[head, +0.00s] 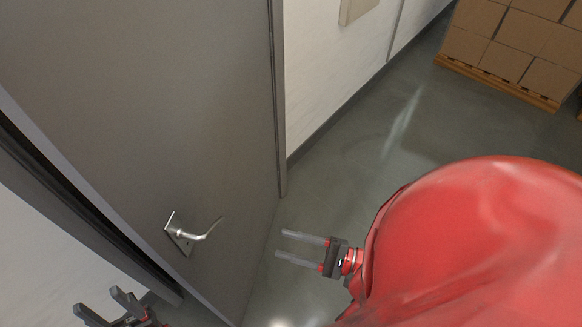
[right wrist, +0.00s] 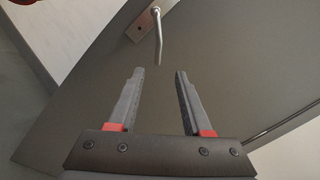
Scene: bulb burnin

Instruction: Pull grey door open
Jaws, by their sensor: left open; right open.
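The grey door (head: 150,110) fills the left of the head view. A silver lever handle (head: 196,236) on a small plate sits low on its face. A dark strip runs along the door's left edge; I cannot tell how far the door stands ajar. My right gripper (head: 281,243) is open and empty, to the right of the handle and pointing at the door. In the right wrist view the handle (right wrist: 158,36) lies just beyond and between the open fingertips (right wrist: 159,72), apart from them. My left gripper (head: 96,299) is open at the bottom left, partly cut off.
A white wall (head: 325,75) runs behind the door's right edge. Stacked cardboard boxes (head: 510,40) stand on a wooden pallet (head: 497,84) at the top right. The grey floor (head: 400,140) between is clear. My red arm covers the lower right.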

